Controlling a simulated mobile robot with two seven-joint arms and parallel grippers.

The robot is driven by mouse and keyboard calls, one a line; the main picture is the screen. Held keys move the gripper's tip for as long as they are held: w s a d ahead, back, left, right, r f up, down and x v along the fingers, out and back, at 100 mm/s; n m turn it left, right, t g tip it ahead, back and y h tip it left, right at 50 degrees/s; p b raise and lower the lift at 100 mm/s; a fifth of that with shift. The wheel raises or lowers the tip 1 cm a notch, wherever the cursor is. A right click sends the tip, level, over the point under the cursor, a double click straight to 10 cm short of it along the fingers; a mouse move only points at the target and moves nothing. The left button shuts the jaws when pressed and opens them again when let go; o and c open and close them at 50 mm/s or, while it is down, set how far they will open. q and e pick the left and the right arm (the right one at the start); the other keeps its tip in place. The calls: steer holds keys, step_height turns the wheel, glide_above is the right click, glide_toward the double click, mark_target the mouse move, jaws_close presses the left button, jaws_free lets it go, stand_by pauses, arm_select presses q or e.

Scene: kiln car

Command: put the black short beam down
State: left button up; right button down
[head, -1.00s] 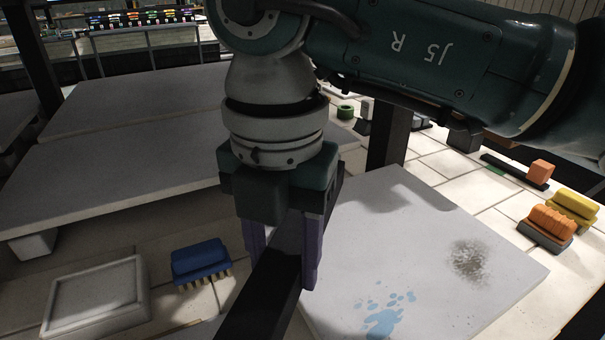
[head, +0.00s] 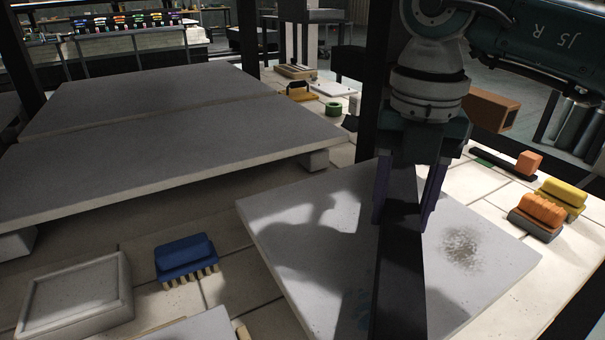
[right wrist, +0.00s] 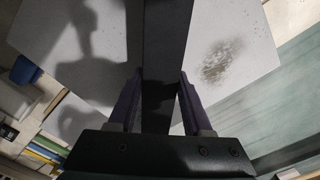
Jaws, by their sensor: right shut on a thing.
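The black short beam (head: 401,265) is held by my right gripper (head: 408,205), whose purple fingers are shut on its sides. In the head view the beam is over the pale slab with a grey speckled stain and blue marks, and its near end points toward the bottom edge. In the right wrist view the beam (right wrist: 166,60) runs up the middle between the fingers (right wrist: 158,100), above the slab. A shadow lies on the slab. I cannot tell how large the gap between beam and slab is. My left gripper is not in view.
The pale slab (head: 300,262) lies on light tiles. A blue brush (head: 186,258) and a shallow grey tray (head: 75,295) are at the lower left. Large raised slabs (head: 170,165) fill the left. Orange (head: 540,214) and yellow (head: 562,196) brushes are at right. A dark post stands behind my gripper.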

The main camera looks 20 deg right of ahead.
mark_target(402, 205)
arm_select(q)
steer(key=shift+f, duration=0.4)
arm_select(e)
steer(key=shift+f, duration=0.85)
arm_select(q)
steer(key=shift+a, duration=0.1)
arm_select(e)
steer(key=c, duration=0.8)
jaws_free()
steer(key=shift+f, duration=0.15)
steer(key=o, duration=0.5)
step_height(402, 205, up, 8)
steer(key=shift+f+p, duration=0.1)
steer(key=shift+p, duration=1)
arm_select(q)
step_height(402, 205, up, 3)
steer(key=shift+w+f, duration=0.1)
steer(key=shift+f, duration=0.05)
